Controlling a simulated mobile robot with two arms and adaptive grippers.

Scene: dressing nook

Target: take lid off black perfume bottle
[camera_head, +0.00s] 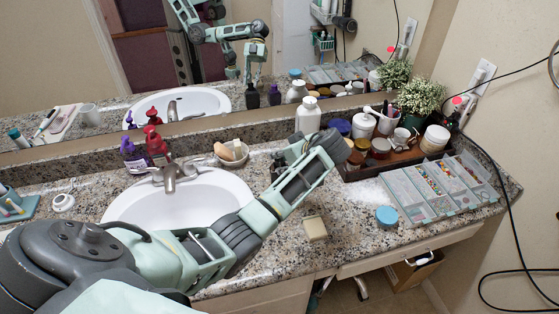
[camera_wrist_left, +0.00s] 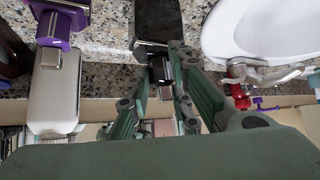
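The black perfume bottle (camera_wrist_left: 158,22) stands on the granite counter in the left wrist view, its lid end towards the camera. A silver collar and a dark lid (camera_wrist_left: 160,70) show on it. My left gripper (camera_wrist_left: 162,76) has its two fingers on either side of the lid, and they look apart from it. In the head view my left arm mostly hides the bottle and fingers. The mirror there shows the gripper pointing down over a small dark bottle (camera_head: 252,97). My right gripper is out of view.
The sink (camera_head: 190,200), a white bottle (camera_head: 308,116) and a soap dish (camera_head: 231,153) are nearby. A brown tray (camera_head: 364,172) of jars is to the right. The mirror (camera_head: 60,70) rises behind.

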